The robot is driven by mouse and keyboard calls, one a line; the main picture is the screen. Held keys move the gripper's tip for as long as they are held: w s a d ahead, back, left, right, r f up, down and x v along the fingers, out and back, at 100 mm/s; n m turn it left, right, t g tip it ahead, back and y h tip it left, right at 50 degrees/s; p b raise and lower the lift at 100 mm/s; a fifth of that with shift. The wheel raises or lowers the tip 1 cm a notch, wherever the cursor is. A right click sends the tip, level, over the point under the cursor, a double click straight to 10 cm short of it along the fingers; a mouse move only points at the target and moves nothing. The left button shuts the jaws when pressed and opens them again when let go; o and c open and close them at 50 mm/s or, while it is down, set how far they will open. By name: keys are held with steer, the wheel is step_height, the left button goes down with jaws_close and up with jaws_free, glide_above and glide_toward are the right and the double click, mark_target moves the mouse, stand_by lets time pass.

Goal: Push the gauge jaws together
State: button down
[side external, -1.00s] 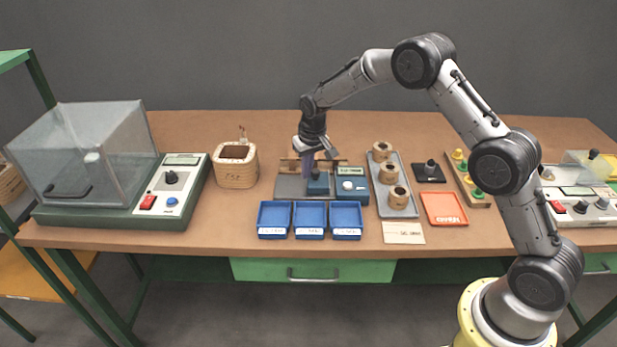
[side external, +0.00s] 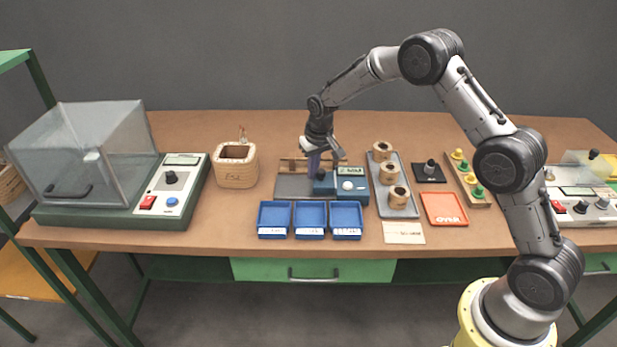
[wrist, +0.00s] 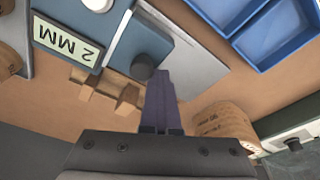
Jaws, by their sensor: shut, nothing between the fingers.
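The gauge has a blue body (side external: 352,186) with a display (wrist: 67,42) that reads "2 MM" in the wrist view. Its sliding blue jaw (side external: 323,187) carries a dark knob (wrist: 142,67) and sits on a grey base plate (side external: 291,186). The jaw is close beside the body's left side in the side view, with a thin pale line between them in the wrist view; I cannot tell if they touch. My gripper (wrist: 161,78) is shut and empty. Its purple fingers point down at the jaw's left side, beside the knob; contact is unclear.
Blue bins (side external: 310,219) stand in front of the gauge. A grey tray of coils (side external: 398,200) lies to its right. A wooden rack (wrist: 105,90) stands behind the gauge, and a wooden container (side external: 237,169) stands to its left. Bare bench lies between that container and the plate.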

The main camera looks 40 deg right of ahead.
steer(key=shift+w+a, duration=0.3)
steer(key=shift+a, duration=0.05)
steer(key=shift+r, duration=0.1)
steer(key=w+v, duration=0.1)
steer(key=v, duration=0.5)
steer(key=shift+w+r, duration=0.15)
steer(key=shift+r, duration=0.3)
steer(key=shift+d, duration=0.1)
